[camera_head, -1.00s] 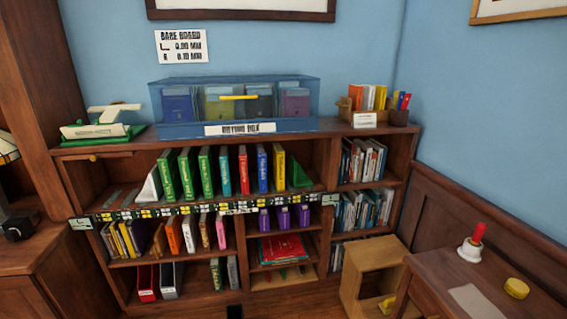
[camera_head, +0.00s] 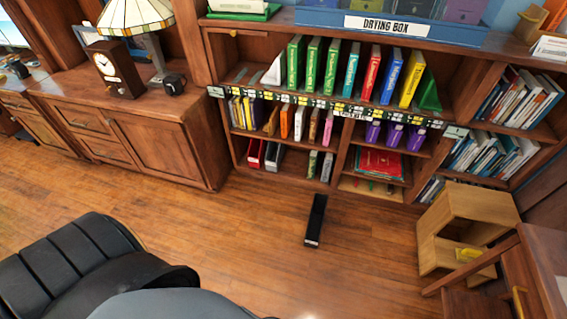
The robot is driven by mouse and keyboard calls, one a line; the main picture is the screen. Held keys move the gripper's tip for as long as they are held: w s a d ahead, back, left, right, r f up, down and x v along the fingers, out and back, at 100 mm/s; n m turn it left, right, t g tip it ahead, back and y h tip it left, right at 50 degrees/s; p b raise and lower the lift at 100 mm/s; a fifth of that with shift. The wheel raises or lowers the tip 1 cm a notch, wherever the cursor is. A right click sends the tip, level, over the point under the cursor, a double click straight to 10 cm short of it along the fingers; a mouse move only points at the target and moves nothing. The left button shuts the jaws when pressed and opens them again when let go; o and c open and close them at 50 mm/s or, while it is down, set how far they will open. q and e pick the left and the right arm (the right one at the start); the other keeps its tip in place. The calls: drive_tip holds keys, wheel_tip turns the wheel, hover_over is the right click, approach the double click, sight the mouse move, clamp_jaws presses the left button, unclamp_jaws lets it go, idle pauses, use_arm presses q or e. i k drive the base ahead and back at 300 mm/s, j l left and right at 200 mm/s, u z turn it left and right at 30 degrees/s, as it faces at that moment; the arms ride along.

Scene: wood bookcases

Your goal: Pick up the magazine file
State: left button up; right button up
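A narrow black box (camera_head: 316,220) lies on the wooden floor in front of the bookcase, in the middle of the head view. It looks like the magazine file, though its open side is not clear. It lies apart from the bookcase, with bare floor around it. Neither of my grippers shows in the view.
The bookcase (camera_head: 340,139) with books and binders stands behind the box. A wooden step stool (camera_head: 447,220) and a table (camera_head: 540,255) are at the right. A black padded chair (camera_head: 75,262) is at the lower left. A cabinet (camera_head: 150,150) with a clock (camera_head: 112,68) and lamp stands left.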

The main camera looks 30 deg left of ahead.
sight(275, 154)
drive_tip(key=j+z, duration=0.1)
drive_tip(key=j, duration=0.6)
drive_tip(key=j+z, duration=0.1)
drive_tip(key=j, duration=0.6)
drive_tip(key=j+z, duration=0.1)
drive_tip(key=j, duration=0.65)
drive_tip(key=k+j, duration=0.1)
drive_tip(key=j, duration=0.6)
drive_tip(key=j+z, duration=0.15)
drive_tip(key=j, duration=0.55)
drive_tip(key=k+j+z, duration=0.1)
drive_tip(key=j, duration=0.6)
